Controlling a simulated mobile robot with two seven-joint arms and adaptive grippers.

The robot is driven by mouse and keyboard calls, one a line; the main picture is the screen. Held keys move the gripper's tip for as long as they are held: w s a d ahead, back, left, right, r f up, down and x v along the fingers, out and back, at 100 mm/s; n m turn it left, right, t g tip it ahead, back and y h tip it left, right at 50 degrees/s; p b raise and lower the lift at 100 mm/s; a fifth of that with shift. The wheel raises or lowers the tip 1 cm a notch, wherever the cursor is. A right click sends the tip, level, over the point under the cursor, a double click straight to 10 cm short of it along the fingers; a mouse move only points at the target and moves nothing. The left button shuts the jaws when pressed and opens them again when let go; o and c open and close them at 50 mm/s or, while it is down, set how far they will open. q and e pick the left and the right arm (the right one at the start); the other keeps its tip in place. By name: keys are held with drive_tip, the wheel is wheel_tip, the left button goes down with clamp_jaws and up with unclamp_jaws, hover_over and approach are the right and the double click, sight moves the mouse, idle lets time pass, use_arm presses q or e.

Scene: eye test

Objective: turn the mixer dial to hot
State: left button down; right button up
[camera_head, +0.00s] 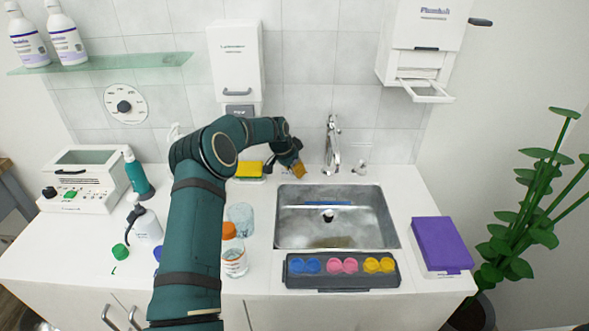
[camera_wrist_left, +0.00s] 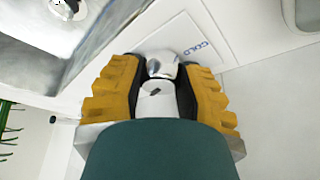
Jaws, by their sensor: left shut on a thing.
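My left gripper (camera_head: 298,170) is at the back of the counter, just left of the tap (camera_head: 333,146) and behind the sink. In the left wrist view its two yellow-padded fingers (camera_wrist_left: 158,76) are shut on a small white and silver knob, which I take for the mixer dial (camera_wrist_left: 153,88). A white plate with the word COLD (camera_wrist_left: 195,50) lies beside the knob. No hot mark shows, and I cannot tell which way the dial points. In the head view the fingers hide the dial. My right gripper is not in view.
A bottle with an orange cap (camera_head: 234,260) stands beside my left arm. A dark tray (camera_head: 390,280) of coloured cups lies in front of the sink. A wall dial (camera_head: 125,104) is far left.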

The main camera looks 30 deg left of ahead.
use_arm(q)
drive_tip(key=shift+f, duration=0.2)
drive_tip(key=c, duration=0.6)
unclamp_jaws()
drive_tip(key=shift+o, duration=0.2)
drive_tip(key=shift+r, duration=0.1)
drive_tip(key=shift+n, duration=0.3)
